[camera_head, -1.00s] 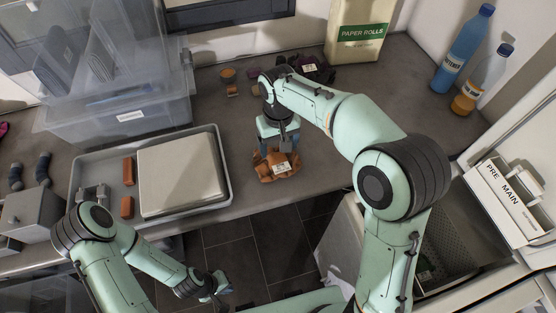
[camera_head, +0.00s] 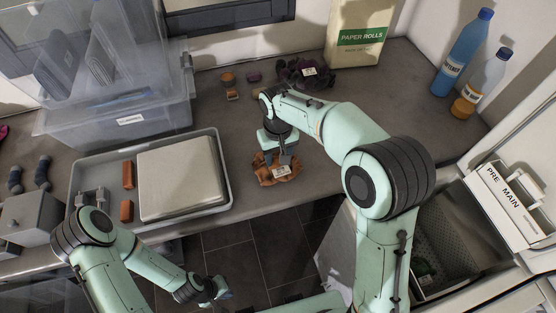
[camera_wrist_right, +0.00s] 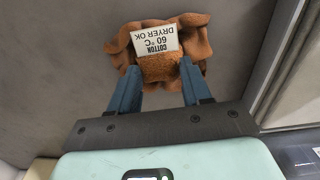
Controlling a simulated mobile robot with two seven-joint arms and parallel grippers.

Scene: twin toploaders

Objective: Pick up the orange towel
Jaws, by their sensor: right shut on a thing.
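The orange towel (camera_head: 265,177) lies crumpled near the front edge of the grey counter, with a white care tag on it. My right gripper (camera_head: 283,157) reaches down onto it from above. In the right wrist view, the blue fingers (camera_wrist_right: 160,70) are on either side of a fold of the towel (camera_wrist_right: 193,40), shut on it. The tag there reads cotton, 60 °C, dryer OK. The towel appears to rest on the counter still. My left gripper (camera_head: 220,288) is low in front of the counter, apart from the towel; its jaw opening is unclear.
A grey tray (camera_head: 223,190) with a pale flat lid and orange blocks sits left of the towel. Clear bins (camera_head: 120,125) stand behind it. A dark purple cloth (camera_head: 300,80) lies at the back near the paper rolls bag (camera_head: 357,45). Bottles (camera_head: 463,50) stand at right. Counter right of the towel is clear.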

